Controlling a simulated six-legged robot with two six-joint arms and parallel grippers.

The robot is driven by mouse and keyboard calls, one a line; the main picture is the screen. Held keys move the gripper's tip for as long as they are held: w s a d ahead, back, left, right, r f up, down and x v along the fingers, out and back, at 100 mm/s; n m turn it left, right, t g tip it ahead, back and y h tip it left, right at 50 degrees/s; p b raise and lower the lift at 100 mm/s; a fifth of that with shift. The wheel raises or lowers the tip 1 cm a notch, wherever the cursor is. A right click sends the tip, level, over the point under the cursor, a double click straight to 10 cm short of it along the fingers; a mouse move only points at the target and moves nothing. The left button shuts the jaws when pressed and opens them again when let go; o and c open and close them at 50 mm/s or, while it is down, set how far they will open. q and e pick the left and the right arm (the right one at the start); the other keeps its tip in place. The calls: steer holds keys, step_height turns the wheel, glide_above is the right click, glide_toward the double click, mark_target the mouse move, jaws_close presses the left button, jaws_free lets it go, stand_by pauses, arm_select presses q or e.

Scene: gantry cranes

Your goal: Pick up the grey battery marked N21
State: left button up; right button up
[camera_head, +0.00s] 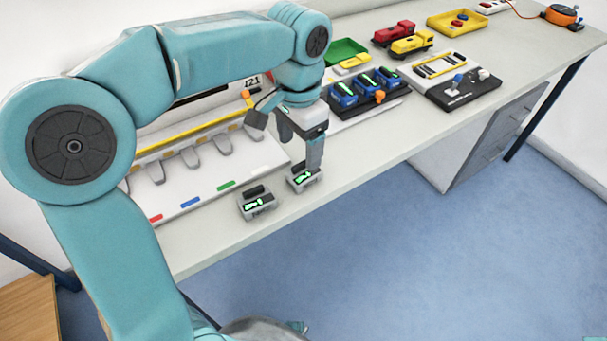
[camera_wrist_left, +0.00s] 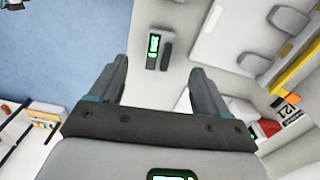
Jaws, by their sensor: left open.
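Two grey batteries with green-lit displays sit on the pale bench near its front edge. One battery (camera_head: 257,203) is at the left, and the other battery (camera_head: 305,179) is a little to its right. Their markings are too small to read, so I cannot tell which is N21. My left gripper (camera_head: 306,155) points down at the right battery, partly covering it; contact is unclear. In the left wrist view, the open jaws (camera_wrist_left: 160,72) have one battery (camera_wrist_left: 154,50) beyond them, and another green display (camera_wrist_left: 172,174) shows at the bottom edge.
A white board with grey hooks (camera_head: 192,157) and colored tabs lies behind the batteries. A dark rack of blue batteries (camera_head: 366,88), a green tray (camera_head: 347,50) and a black-and-white device (camera_head: 450,80) stand to the right. The front bench strip right of the batteries is clear.

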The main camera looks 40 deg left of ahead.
mark_target(303, 173)
arm_select(q)
step_height(303, 173, down, 3)
steer(key=shift+w+d+f, duration=0.1)
steer(key=shift+w+f, duration=0.05)
steer(key=shift+f+b, duration=0.3)
steer(key=shift+f, duration=0.15)
steer(key=f, duration=0.4)
steer(key=shift+w+b, duration=0.25)
steer(key=shift+b, duration=0.05)
steer(key=shift+f, duration=0.4)
steer(key=shift+s, duration=0.1)
steer(key=c, duration=1)
steer(key=shift+c, duration=1)
steer(key=shift+r, duration=0.15)
